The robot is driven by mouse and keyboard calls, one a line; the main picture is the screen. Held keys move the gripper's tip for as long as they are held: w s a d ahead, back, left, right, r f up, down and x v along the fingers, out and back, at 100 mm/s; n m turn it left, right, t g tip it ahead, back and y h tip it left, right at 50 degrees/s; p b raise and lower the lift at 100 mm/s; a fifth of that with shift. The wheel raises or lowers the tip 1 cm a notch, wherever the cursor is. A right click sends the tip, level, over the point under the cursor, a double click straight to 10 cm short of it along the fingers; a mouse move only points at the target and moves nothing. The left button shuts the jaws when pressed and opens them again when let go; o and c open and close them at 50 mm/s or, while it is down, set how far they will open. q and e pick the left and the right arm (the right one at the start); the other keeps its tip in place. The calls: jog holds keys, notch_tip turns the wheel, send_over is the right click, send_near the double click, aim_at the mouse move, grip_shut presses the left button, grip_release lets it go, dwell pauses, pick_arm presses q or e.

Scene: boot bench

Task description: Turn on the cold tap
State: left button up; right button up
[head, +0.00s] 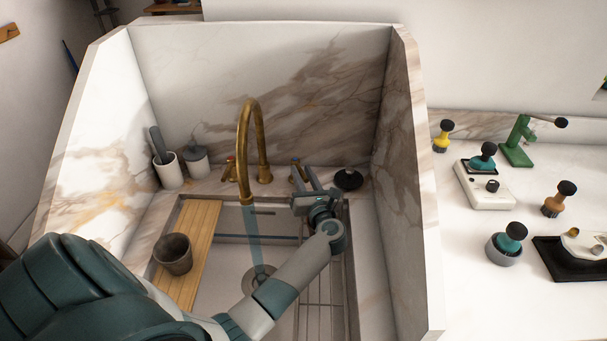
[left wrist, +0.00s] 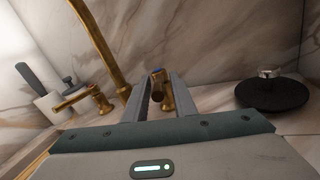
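The brass cold tap (head: 295,164) with a blue mark stands right of the spout at the back of the sink. In the left wrist view the tap (left wrist: 158,88) shows between the two fingers, its handle pointing towards the camera. My left gripper (head: 305,178) is open, with a finger on either side of the tap; I cannot tell whether either touches it. The brass spout (head: 249,125) arches over the basin, and a bluish stream of water (head: 254,240) falls from it to the drain. The hot tap (head: 230,165) with a red mark is left of the spout. My right gripper is out of view.
A black round item (head: 348,179) sits right of the tap. A wooden board (head: 205,222) with a dark cup (head: 173,254) lies across the sink's left. Marble walls (head: 404,130) enclose the back and sides. Coffee tools stand on the right counter (head: 470,270).

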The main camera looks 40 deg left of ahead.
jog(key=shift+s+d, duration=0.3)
pick_arm(q)
jog(key=shift+s, duration=0.1)
jog(key=shift+s+d, duration=0.35)
jog(key=shift+d, duration=0.25)
jog(key=v, duration=1)
jog(key=shift+d, duration=0.2)
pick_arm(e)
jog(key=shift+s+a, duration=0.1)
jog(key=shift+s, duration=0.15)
pick_arm(q)
jog(key=shift+s+r, duration=0.1)
jog(key=shift+s, duration=0.05)
